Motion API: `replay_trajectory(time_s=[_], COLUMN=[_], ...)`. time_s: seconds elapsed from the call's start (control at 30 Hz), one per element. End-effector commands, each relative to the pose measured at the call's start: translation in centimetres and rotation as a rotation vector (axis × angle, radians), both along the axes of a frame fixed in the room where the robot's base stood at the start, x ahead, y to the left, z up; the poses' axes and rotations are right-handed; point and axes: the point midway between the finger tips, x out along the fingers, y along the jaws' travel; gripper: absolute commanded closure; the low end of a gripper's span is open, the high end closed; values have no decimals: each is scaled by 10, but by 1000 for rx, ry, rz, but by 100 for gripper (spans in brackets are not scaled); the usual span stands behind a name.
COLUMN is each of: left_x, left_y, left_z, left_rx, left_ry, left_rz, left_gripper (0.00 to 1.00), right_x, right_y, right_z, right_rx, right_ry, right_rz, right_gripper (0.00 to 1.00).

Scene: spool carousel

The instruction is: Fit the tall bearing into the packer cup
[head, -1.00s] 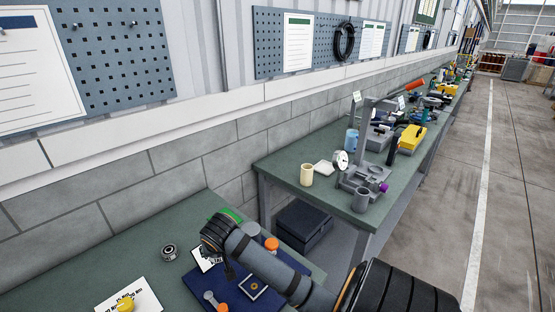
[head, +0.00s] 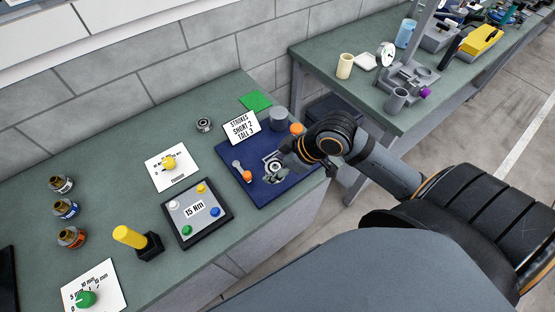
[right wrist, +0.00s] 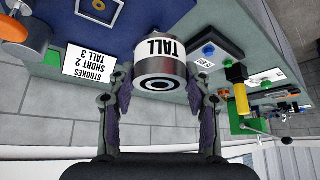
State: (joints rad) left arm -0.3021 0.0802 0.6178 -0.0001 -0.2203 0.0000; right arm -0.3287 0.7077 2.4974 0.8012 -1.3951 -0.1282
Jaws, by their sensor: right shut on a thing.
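The tall bearing (right wrist: 163,70), a metal cylinder with a white "TALL" label, sits between the fingers of my right gripper (right wrist: 160,105) in the right wrist view. The gripper is shut on it. In the head view the right gripper (head: 277,172) is over the blue mat (head: 256,200), with the bearing partly hidden. A grey cylinder (head: 279,118) stands at the mat's back edge beside an orange knob (head: 296,129). I cannot tell surely which part is the packer cup. My left gripper is out of view.
A sign (head: 241,128) reads strokes short 2, tall 3. A small lever with an orange end (head: 246,176) lies on the mat. Another bearing (head: 204,125) is on the bench. Left stand a torque board (head: 197,212) and a yellow-handled tool (head: 130,238).

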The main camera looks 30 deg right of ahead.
Motion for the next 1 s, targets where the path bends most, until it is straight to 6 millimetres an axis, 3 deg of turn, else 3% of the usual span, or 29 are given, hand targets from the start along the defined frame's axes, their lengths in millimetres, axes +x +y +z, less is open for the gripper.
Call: replay_trajectory(time_s=[0.03, 0.43, 0.73, 1.0], left_x=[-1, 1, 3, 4], left_y=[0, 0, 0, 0], left_z=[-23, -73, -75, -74], left_rx=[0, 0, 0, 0], left_ry=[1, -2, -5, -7], left_rz=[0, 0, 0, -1], left_gripper=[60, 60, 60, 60], right_x=[5, 18, 58, 88], right_y=[-2, -10, -30, -47], right_z=[-12, -15, -28, -71], right_rx=[-4, -4, 10, 8], right_ry=[-11, -2, 2, 3], right_rz=[9, -1, -8, -6], right_gripper=[100, 100, 100, 100])
